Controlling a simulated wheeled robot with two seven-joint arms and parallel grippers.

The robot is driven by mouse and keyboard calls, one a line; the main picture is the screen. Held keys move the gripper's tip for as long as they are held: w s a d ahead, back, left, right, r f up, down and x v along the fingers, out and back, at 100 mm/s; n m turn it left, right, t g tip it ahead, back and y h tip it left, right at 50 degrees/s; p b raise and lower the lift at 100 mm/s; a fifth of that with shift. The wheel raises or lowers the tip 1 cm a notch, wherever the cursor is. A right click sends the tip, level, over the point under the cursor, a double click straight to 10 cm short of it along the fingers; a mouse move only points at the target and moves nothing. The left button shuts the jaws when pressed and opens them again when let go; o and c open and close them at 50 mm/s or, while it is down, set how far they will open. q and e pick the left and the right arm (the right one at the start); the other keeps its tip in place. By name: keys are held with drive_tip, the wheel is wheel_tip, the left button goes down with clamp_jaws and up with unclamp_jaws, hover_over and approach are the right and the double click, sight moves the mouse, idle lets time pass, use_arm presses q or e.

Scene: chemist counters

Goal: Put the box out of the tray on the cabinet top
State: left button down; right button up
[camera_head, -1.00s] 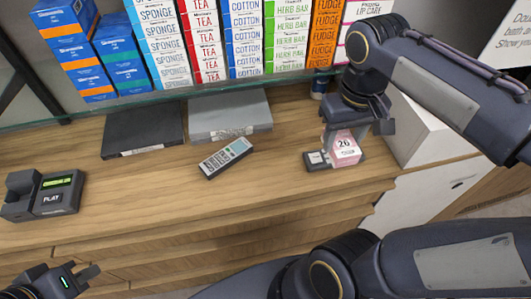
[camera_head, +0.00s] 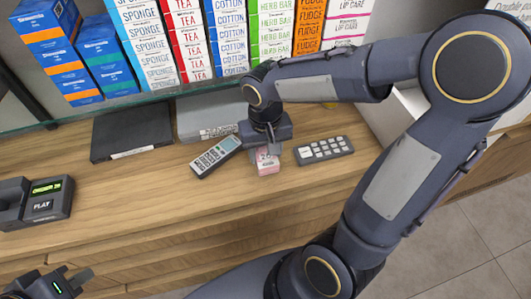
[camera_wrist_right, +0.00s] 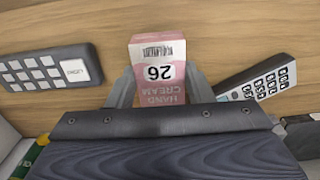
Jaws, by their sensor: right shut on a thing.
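A small pink and white hand cream box (camera_wrist_right: 158,72), marked 26, is between the fingers of my right gripper (camera_wrist_right: 157,92) in the right wrist view. The gripper is shut on it. In the head view the pink box (camera_head: 267,163) shows below my right gripper (camera_head: 268,148), over the wooden cabinet top (camera_head: 150,205); I cannot tell whether it touches the wood. My left gripper (camera_head: 70,281) is at the bottom left corner, empty, with its fingers apart. I cannot make out a tray for certain.
A grey phone (camera_head: 216,156) lies close left of the box, a dark keypad (camera_head: 324,150) right of it. A black flat case (camera_head: 131,131) and a grey one (camera_head: 207,116) lie behind. A device marked PLAY (camera_head: 45,200) stands at left. The front middle wood is clear.

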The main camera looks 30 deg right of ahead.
sight(266, 155)
drive_tip(key=shift+f, duration=0.6)
drive_tip(key=shift+f, duration=0.1)
drive_tip(key=shift+f, duration=0.2)
drive_tip(key=o, duration=1)
drive_tip(key=shift+r, duration=0.15)
wheel_tip(266, 155, up, 12)
drive_tip(key=s+f+t+y, duration=0.1)
drive_tip(key=s+t+y, duration=0.1)
drive_tip(key=s, duration=0.4)
drive_tip(key=s+f+n+t+y, duration=0.1)
drive_tip(key=s+f+t, duration=0.1)
drive_tip(key=s, duration=0.3)
drive_tip(key=shift+s+a+t+y+p, duration=0.4)
drive_tip(key=shift+a+t+p, duration=0.05)
drive_tip(key=shift+t, duration=0.35)
